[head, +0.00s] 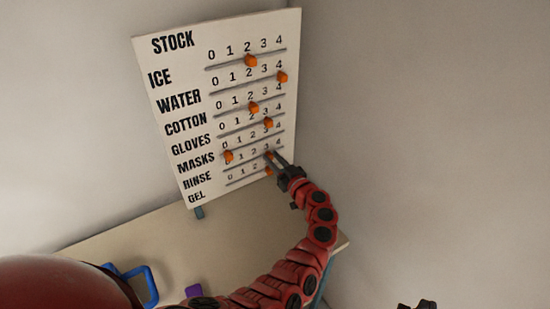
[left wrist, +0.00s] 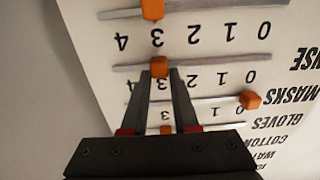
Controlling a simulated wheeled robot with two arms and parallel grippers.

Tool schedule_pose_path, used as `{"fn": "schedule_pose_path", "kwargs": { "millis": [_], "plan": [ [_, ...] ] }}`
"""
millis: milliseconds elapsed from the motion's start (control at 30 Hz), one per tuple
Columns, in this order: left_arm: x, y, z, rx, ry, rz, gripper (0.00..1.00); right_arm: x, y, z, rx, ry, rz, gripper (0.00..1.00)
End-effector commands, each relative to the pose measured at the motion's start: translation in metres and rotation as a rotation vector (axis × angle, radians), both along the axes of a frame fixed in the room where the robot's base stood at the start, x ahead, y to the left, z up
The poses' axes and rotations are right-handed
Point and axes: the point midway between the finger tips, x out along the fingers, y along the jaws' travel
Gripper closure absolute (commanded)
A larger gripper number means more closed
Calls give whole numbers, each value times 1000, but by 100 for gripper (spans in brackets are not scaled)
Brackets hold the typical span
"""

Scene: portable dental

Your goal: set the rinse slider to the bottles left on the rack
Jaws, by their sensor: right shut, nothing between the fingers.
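The white STOCK board (head: 165,95) shows upright in the head view, with labelled rows and orange sliders. The rinse slider (head: 270,155) is at about 3 on its track. In the left wrist view, upside down, the rinse slider (left wrist: 160,67) sits between the fingertips of my left gripper (left wrist: 160,76). The fingers flank it closely and seem to touch both sides. My left gripper (head: 278,162) also shows at the board's lower right in the head view. My right gripper (head: 418,305) is cut off by the bottom edge, shut and empty. I see no bottles or rack of bottles.
The gel slider (head: 268,170) is just below, near 3. The masks slider (head: 228,156) is at 0, the gloves slider (head: 268,123) near 3. A blue frame-shaped object (head: 150,283) and a purple item (head: 193,291) are on the beige table (head: 130,236). Walls stand behind.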

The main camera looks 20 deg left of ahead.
Motion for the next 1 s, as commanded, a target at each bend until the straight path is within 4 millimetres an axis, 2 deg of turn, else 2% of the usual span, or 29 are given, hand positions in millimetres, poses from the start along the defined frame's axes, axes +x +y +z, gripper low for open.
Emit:
{"fn": "schedule_pose_path", "kwargs": {
  "millis": [33, 133, 167, 433, 567, 733, 1000],
  "plan": [
    [0, 0, 1, 1, -1, 1, 62, 0, 0, 0, 0, 0, 0, 100],
    [0, 0, 0, 0, 0, 0, 44, 0, 0, 0, 0, 0, 0, 100],
    [0, 0, 0, 0, 0, 0, 43, 0, 0, 0, 0, 0, 0, 100],
    [0, -1, 0, 0, 1, -1, 43, 0, 0, 0, 0, 0, 0, 100],
    [-5, -8, -2, -1, 2, -2, 43, 0, 0, -2, 0, 0, 0, 100],
    [-25, -35, -5, -3, 4, -5, 43, 0, 0, -8, 0, 0, 0, 100],
    [-71, -93, -5, -3, 4, -5, 43, 0, 0, -21, 0, 0, 0, 100]
  ]
}}
